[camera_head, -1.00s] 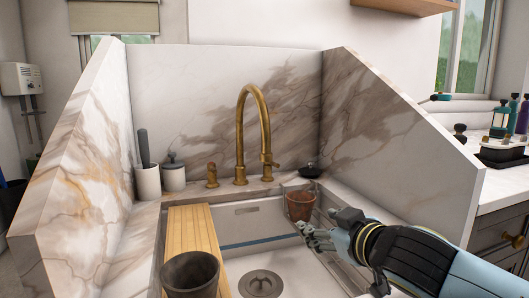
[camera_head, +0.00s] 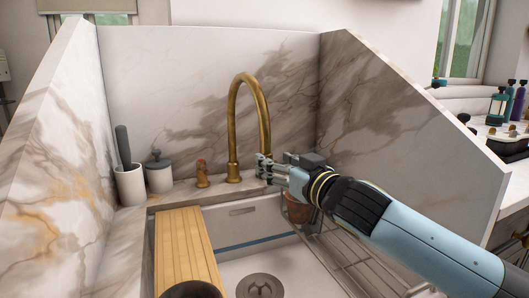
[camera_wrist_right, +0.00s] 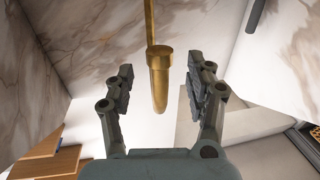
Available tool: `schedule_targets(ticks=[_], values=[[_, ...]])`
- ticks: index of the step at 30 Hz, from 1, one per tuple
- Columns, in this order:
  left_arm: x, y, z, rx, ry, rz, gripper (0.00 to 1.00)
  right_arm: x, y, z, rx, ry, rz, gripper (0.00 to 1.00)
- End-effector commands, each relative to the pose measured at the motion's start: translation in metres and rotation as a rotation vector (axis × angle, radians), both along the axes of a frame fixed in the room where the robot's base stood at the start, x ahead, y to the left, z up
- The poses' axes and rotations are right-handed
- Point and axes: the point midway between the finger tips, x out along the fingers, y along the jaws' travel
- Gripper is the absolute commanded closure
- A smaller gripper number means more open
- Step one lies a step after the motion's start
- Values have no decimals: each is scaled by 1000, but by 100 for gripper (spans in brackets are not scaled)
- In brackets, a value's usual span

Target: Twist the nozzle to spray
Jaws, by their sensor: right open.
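The brass faucet (camera_head: 234,120) has a tall arched spout rising from the back of the sink. Its nozzle, at the down-turned end of the spout (camera_head: 265,140), shows in the right wrist view (camera_wrist_right: 160,75) as a rounded brass tip below a collar. My right gripper (camera_head: 264,168) is at the spout's end. In the right wrist view the fingers (camera_wrist_right: 160,90) are open, one on each side of the nozzle, with visible gaps on both sides. My left gripper is not in view.
A terracotta pot (camera_head: 297,208) stands behind my right wrist. A wooden board (camera_head: 183,250) spans the sink's left side. A dark cup (camera_head: 190,290) shows at the bottom edge. Marble walls (camera_head: 420,125) close in the sink on three sides. A wire rack (camera_head: 365,262) lies at the right.

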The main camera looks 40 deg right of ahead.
Motion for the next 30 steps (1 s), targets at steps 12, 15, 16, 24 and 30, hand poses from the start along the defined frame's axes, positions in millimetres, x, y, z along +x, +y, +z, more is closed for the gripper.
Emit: schedule_targets(ticks=[12,15,16,24,30], values=[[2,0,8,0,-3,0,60,50,-3,0,-1,1,0,45],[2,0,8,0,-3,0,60,51,-3,0,-1,1,0,45],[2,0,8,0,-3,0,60,51,-3,0,-1,1,0,45],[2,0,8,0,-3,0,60,51,-3,-1,-2,1,0,65],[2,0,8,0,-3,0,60,51,-3,-1,-2,1,0,91]])
